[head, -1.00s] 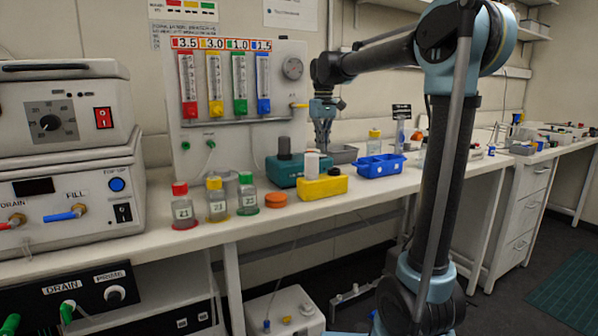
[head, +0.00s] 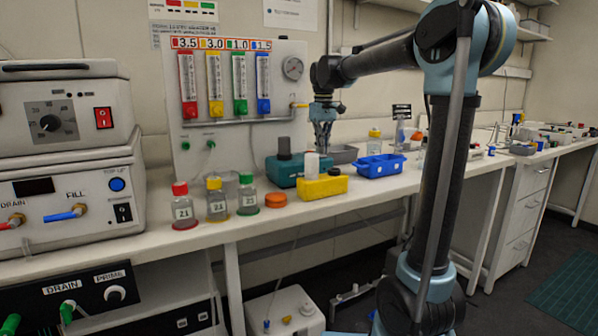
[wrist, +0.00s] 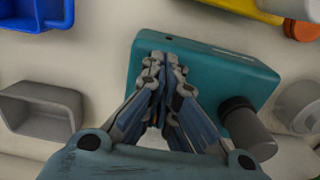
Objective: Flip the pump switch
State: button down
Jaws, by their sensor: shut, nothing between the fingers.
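A teal box (head: 285,170) with a dark grey cylinder (head: 284,147) on it stands on the bench and may be the pump. I cannot clearly make out a pump switch on it. In the wrist view the teal box (wrist: 225,72) lies under my fingers, with a small dark mark near its top edge. My gripper (head: 322,149) is shut and empty, pointing down. In the wrist view my gripper (wrist: 160,62) overlaps the box's left part; I cannot tell whether it touches. On the left-hand instruments are a red rocker switch (head: 103,117) and a black rocker switch (head: 123,212).
Capped bottles (head: 216,200) stand left. A flowmeter panel (head: 240,110) rises behind.

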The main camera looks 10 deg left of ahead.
jog(key=shift+f, duration=0.4)
dwell(0.3)
jog(key=shift+r, duration=3.5)
jog(key=shift+d, duration=0.1)
jog(key=s+d+f+m+t, duration=0.1)
jog(key=s+d+f+m, duration=0.2)
jog(key=s+d+f, duration=1.15)
jog(key=s+d+f+m, duration=0.1)
jog(key=s+d+f, duration=0.2)
jog(key=s+f, duration=0.5)
jog(key=s+d+f+m+t, duration=0.1)
jog(key=s+d+f, duration=0.3)
jog(key=s+f, duration=0.5)
jog(key=shift+s+f+m, duration=0.15)
jog(key=shift+f+m, duration=0.65)
jog(key=shift+f, duration=0.05)
